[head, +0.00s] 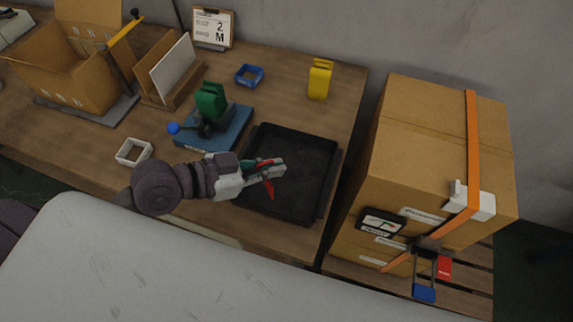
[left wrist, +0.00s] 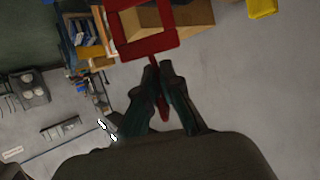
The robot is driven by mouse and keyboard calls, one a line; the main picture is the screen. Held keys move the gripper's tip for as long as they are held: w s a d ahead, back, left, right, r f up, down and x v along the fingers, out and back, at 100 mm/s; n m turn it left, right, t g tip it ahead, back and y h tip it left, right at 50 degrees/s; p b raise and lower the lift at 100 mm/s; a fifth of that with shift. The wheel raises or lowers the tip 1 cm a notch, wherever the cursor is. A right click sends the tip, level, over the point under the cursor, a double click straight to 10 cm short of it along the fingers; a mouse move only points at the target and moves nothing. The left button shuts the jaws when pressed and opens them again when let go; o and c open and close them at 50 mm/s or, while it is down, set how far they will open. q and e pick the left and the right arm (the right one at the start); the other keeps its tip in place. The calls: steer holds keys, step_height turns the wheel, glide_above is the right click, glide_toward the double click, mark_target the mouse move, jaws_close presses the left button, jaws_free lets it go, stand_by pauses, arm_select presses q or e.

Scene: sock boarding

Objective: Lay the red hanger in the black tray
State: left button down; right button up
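The black tray (head: 318,150) lies on the wooden table near its right end and looks empty inside. My left gripper (head: 266,172) is over the left part of the tray. Its fingers are closed together on the red hanger (head: 268,190), which shows only in part there. In the left wrist view, the hanger (left wrist: 123,46) is a red square frame with a thin stem passing between the fingertips (left wrist: 159,70). Its height above the tray floor is hard to tell. My right gripper is in neither view.
A blue base (head: 232,135) with a green piece (head: 210,100) stands left of the tray. A white square ring (head: 134,152), a blue ring (head: 249,75) and a yellow piece (head: 319,80) are on the table. A strapped cardboard box (head: 425,130) stands right of the table.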

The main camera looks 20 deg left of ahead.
arm_select(q)
steer(key=w+f, duration=0.3)
steer(key=w+f+p, duration=0.1)
steer(key=w+f, duration=0.2)
steer(key=w+f+p, duration=0.1)
steer(key=w+f, duration=0.2)
steer(key=shift+w+d+f, duration=0.25)
steer(key=shift+w, duration=0.1)
steer(key=shift+f, duration=0.15)
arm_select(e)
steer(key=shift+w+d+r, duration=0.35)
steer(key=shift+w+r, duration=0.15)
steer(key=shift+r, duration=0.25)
arm_select(q)
steer(key=c, duration=1.3)
jaws_free()
steer(key=shift+f, duration=0.1)
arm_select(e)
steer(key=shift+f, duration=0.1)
